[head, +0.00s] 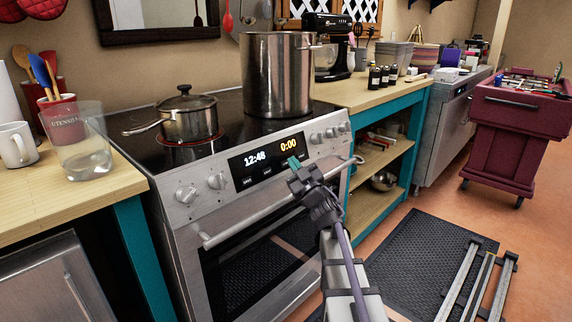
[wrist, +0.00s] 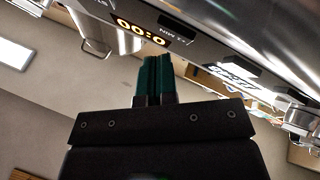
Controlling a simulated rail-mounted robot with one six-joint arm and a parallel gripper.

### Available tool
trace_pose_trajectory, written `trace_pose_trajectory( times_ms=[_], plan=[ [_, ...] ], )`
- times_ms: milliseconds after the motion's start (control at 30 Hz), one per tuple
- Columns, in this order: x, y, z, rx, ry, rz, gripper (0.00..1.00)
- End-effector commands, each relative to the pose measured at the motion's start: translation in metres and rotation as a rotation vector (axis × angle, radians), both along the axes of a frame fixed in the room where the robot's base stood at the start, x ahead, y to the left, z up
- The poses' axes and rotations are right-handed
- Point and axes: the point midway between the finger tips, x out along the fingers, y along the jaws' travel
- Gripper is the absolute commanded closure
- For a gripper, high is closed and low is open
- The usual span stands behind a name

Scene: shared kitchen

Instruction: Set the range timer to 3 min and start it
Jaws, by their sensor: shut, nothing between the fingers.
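The range (head: 218,205) has a black control panel with a display (head: 270,152) that reads 12:48 on the left and 0:00 on the right. Small dark buttons (head: 267,171) sit below the digits; those at the right are partly hidden by my gripper. My gripper (head: 293,162) has teal fingertips, shut and empty, in front of the panel's right part, just below the 0:00. In the wrist view the fingers (wrist: 157,62) point at the panel, near the inverted timer digits (wrist: 141,32) and a button marked MIN (wrist: 176,33). I cannot tell whether the tips touch the panel.
A lidded saucepan (head: 188,118) stands on a red-glowing burner, and a tall pot (head: 277,75) stands behind the panel. Knobs (head: 217,181) flank the panel. The oven handle (head: 240,228) runs below it, near my wrist. A glass jar (head: 80,145) stands on the left counter.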

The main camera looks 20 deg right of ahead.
Motion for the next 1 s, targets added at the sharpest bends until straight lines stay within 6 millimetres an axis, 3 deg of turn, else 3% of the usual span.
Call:
trace_pose_trajectory(
  times_ms=[1000],
  plan=[
    [0.0084,0.0036,-0.0030,0.000,0.000,0.000,1.00]
  ],
)
